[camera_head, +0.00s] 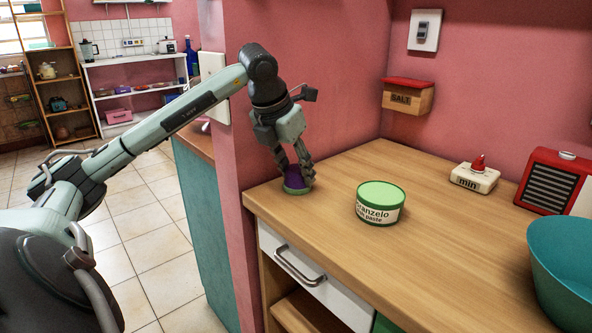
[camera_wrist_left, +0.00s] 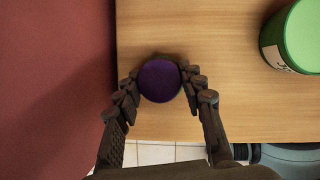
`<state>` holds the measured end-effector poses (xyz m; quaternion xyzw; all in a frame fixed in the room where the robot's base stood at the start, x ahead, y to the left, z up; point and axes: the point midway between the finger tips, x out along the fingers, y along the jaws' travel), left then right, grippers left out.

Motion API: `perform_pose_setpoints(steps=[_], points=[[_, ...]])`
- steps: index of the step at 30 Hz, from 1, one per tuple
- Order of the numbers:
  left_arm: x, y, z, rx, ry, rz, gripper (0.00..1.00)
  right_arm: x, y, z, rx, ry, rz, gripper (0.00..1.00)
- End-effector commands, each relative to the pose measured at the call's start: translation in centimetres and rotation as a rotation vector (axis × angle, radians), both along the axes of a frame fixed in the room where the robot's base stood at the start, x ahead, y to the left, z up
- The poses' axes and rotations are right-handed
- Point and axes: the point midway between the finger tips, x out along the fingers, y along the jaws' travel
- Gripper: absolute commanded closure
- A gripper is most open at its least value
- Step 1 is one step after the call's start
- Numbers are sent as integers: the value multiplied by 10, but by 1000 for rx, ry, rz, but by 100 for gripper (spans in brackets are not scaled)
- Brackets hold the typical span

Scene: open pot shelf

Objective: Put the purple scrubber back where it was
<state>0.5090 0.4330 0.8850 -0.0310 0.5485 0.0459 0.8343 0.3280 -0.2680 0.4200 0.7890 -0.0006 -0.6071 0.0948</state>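The purple scrubber (camera_head: 294,180) is a small round piece with a purple top and a green lower rim, at the near left corner of the wooden counter. My left gripper (camera_head: 297,175) reaches down over it with a finger on each side. In the left wrist view, the round purple top (camera_wrist_left: 160,80) sits between the fingertips of my left gripper (camera_wrist_left: 160,74), which appear to touch it on both sides. The scrubber appears to be at counter level; I cannot tell whether it bears on the wood. My right gripper is not in view.
A green-lidded tub (camera_head: 380,203) stands just right of the scrubber. A timer (camera_head: 475,178), a red radio-like box (camera_head: 552,180) and a teal bowl (camera_head: 562,265) are farther right. The pink wall (camera_head: 300,60) is close behind my left gripper. The middle of the counter (camera_head: 410,270) is clear.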

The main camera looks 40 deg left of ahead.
Motion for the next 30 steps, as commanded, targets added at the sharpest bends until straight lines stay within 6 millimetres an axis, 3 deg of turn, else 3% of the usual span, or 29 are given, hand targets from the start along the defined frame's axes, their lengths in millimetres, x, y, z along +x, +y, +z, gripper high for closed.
perform_pose_setpoints(steps=[1,5,17,25,30], points=[[0,0,0,0,0,0,56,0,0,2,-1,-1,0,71],[0,0,0,0,0,0,40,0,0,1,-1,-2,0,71],[0,0,6,0,-2,0,40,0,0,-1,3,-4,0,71],[-21,-2,56,2,-7,0,40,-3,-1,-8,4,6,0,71],[-35,-4,88,2,-4,-1,40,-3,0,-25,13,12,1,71]])
